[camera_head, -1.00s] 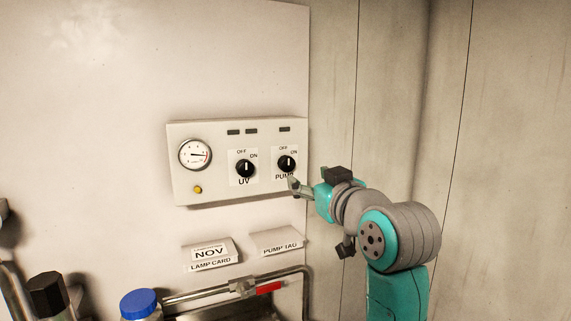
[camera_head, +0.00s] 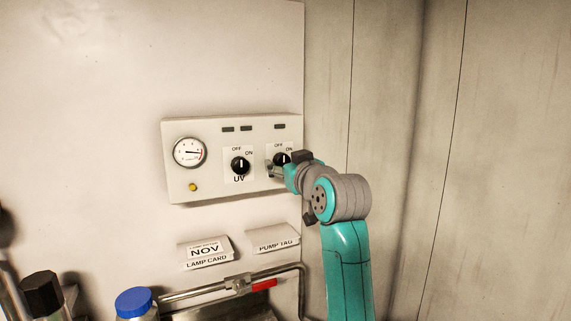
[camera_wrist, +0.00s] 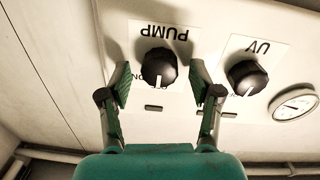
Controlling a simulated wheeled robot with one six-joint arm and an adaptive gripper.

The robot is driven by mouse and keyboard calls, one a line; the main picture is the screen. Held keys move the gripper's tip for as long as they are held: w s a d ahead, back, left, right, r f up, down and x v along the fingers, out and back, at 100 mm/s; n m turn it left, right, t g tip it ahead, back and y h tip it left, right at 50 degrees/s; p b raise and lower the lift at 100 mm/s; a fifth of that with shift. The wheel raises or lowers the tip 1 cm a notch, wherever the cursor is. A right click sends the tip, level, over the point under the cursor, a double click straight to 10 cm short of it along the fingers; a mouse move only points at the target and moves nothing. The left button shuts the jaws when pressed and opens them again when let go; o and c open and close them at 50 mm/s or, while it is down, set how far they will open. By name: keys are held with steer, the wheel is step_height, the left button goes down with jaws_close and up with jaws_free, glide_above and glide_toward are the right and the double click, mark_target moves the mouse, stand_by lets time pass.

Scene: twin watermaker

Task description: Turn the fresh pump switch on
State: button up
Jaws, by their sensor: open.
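The pump switch is a black rotary knob (camera_head: 283,158) labelled PUMP, on the right of the white control panel (camera_head: 205,190). My gripper (camera_head: 272,170) is at it and partly covers the knob and its label in the head view. In the wrist view, which is upside down, the pump knob (camera_wrist: 159,66) sits between the two open green fingers of my gripper (camera_wrist: 160,84). A gap shows on each side, so the fingers look apart from it. The knob's white mark points towards the OFF/ON side, seemingly at OFF.
The UV knob (camera_head: 240,165) is close on the left, with its mark upright at OFF. A gauge (camera_head: 190,152) and yellow button (camera_head: 193,187) are further left. Below are the lamp card (camera_head: 206,252), the pump tag (camera_head: 273,238) and a pipe with a red-handled valve (camera_head: 263,286).

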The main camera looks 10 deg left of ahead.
steer(key=c, duration=1.2)
steer(key=shift+o, duration=0.2)
steer(key=shift+m, duration=0.4)
steer(key=m, duration=0.4)
steer(key=shift+m, duration=0.4)
steer(key=m, duration=0.6)
steer(key=shift+d, duration=0.1)
